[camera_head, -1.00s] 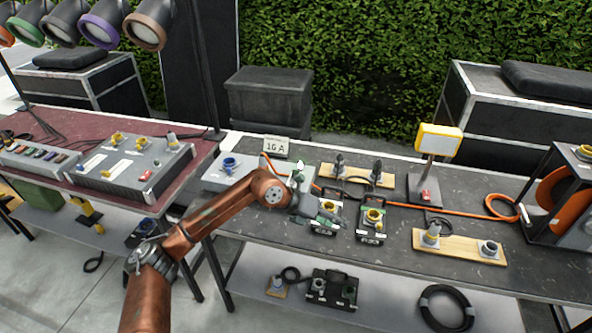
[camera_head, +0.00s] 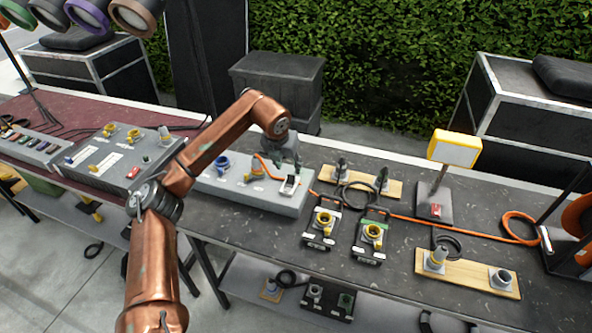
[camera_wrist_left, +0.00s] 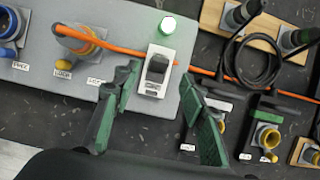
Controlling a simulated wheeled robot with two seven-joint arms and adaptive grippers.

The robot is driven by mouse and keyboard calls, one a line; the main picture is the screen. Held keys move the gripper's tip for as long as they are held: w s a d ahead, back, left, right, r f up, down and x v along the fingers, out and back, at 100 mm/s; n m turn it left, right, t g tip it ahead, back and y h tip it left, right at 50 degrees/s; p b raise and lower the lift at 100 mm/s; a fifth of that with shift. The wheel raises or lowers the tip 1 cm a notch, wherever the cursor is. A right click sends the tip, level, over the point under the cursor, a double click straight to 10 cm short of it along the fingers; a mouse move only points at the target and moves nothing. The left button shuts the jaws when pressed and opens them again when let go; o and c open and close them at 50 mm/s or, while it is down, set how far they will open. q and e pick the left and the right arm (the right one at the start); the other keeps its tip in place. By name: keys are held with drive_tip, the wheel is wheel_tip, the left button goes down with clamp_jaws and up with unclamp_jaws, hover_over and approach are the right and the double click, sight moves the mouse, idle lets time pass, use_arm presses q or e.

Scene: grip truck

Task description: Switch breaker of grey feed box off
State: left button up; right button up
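The grey feed box (camera_head: 222,187) lies on the left part of the dark table. Its breaker (camera_head: 289,185) is a white plate with a dark rocker near the box's right end. In the left wrist view the breaker (camera_wrist_left: 157,68) lies beyond and between my fingertips, and a green lamp (camera_wrist_left: 168,24) beside it looks lit. My left gripper (camera_head: 287,158) is over the right end of the box, close to the breaker. Its green-padded fingers (camera_wrist_left: 160,105) are apart with nothing between them. I cannot tell whether they touch the box. My right gripper is not in view.
An orange cable (camera_head: 404,217) runs from a yellow connector on the box, close by the breaker, across the table. Two small black boxes with yellow sockets (camera_head: 322,221) stand right of the feed box. A yellow-framed lamp (camera_head: 455,150) stands further right.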

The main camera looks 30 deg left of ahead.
sight(291, 176)
use_arm(q)
drive_tip(key=x, duration=0.3)
drive_tip(key=shift+s+d+b, duration=0.1)
drive_tip(key=shift+s+b, duration=0.05)
drive_tip(key=shift+b, duration=0.2)
drive_tip(key=x, duration=0.4)
drive_tip(key=shift+b, duration=0.3)
drive_tip(key=shift+f, duration=0.15)
drive_tip(key=c, duration=0.6)
clamp_jaws()
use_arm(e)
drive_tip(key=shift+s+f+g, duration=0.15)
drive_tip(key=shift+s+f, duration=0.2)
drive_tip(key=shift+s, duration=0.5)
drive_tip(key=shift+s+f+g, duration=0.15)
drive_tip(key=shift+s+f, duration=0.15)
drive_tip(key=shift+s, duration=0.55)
